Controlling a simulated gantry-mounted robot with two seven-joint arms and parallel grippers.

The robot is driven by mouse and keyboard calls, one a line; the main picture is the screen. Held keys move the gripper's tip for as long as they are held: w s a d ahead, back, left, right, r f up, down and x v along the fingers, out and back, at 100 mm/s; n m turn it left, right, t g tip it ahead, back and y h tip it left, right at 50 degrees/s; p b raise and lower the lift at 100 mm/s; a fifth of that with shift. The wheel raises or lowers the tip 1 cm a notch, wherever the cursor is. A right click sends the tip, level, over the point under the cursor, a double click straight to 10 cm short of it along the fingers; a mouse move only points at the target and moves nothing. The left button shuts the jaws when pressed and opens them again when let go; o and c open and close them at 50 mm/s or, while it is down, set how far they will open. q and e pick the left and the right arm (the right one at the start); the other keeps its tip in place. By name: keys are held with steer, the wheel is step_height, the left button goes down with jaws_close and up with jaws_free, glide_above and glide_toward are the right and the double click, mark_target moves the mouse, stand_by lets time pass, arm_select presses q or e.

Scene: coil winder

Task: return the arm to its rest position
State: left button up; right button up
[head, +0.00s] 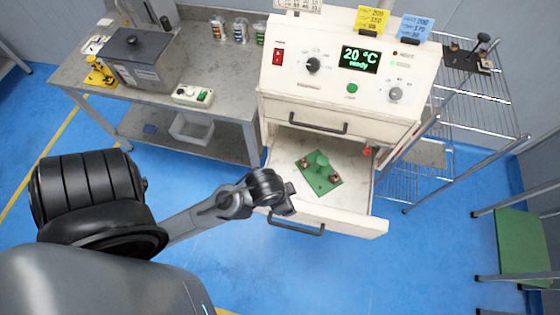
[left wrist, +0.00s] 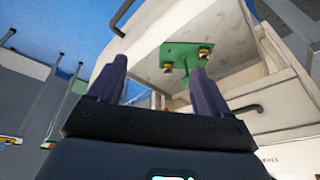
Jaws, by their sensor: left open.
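My left gripper (head: 289,199) is at the front left of the open drawer in the head view, near its left wall. Its two dark fingers stand apart in the left wrist view (left wrist: 158,88), with nothing between them that I can see held. My right gripper is in neither view. A green plate (head: 322,183) with a green knob and small metal-and-dark fittings lies in the drawer (head: 358,222). The plate also shows beyond the fingertips in the left wrist view (left wrist: 178,49), apart from them.
The white cabinet (head: 340,90) has a display reading 20 °C, ready. A second drawer above is shut. A grey bench (head: 225,95) with a box (head: 143,60) stands left. A wire rack (head: 480,100) stands right. Blue floor (head: 420,260) is free in front.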

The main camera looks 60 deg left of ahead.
arm_select(q)
steer(key=s+d+r, duration=0.1)
steer(key=s+r, duration=0.1)
steer(key=shift+s+d, duration=0.35)
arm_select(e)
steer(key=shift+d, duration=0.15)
